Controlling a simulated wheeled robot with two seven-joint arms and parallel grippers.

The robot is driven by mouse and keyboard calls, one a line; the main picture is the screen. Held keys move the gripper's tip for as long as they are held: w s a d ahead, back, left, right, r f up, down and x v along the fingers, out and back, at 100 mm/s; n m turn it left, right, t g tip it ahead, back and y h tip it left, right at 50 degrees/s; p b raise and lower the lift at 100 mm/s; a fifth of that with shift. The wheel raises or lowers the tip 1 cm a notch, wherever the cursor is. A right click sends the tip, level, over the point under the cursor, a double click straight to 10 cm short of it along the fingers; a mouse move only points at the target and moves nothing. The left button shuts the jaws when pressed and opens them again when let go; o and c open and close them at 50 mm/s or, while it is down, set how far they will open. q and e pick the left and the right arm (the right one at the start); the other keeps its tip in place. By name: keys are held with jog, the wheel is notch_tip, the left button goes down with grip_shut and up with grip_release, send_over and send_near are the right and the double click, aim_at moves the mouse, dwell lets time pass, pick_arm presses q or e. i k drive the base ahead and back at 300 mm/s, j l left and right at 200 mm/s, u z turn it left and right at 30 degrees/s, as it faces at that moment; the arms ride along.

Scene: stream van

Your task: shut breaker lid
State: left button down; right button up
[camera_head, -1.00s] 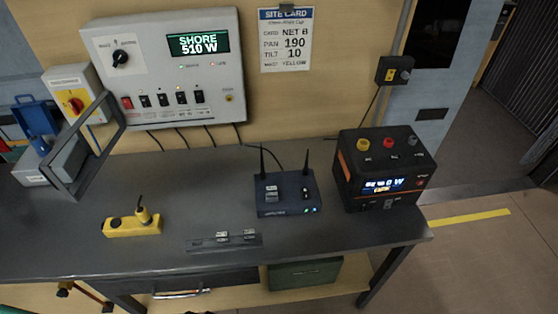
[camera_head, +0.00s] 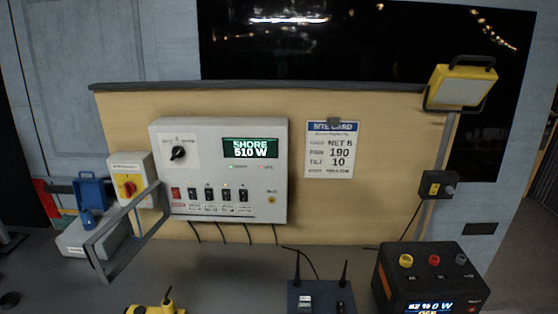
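The grey breaker panel (camera_head: 264,190) is fixed to the wooden back board, left of centre. It has a rotary knob (camera_head: 178,153), a green-lit display (camera_head: 250,148) reading SHORE and about 510 W, and a row of switches (camera_head: 227,195) along its lower part. A lid-like open grey frame (camera_head: 107,247) stands out from the panel's lower left, tilted toward me and clear of the switches. Whether it is see-through or an empty frame I cannot tell. Neither of my grippers shows in this view.
Left of the panel are a red and yellow rotary switch box (camera_head: 128,187) and a blue connector (camera_head: 91,191). On the bench are a yellow device (camera_head: 160,308), a router with antennas (camera_head: 318,299) and a black power unit (camera_head: 430,274). A site card (camera_head: 332,150) hangs on the board.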

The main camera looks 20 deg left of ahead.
aim_at(88, 246)
jog(key=j, duration=0.5)
jog(key=j+z, duration=0.15)
jog(key=j, duration=0.35)
jog(key=k+j, duration=0.1)
jog(key=j, duration=0.4)
jog(key=j+z, duration=0.15)
jog(key=j, duration=0.35)
jog(key=k+j, duration=0.1)
jog(key=j, duration=0.4)
jog(key=k+j+z, duration=0.15)
jog(key=j, duration=0.8)
jog(key=z, duration=0.05)
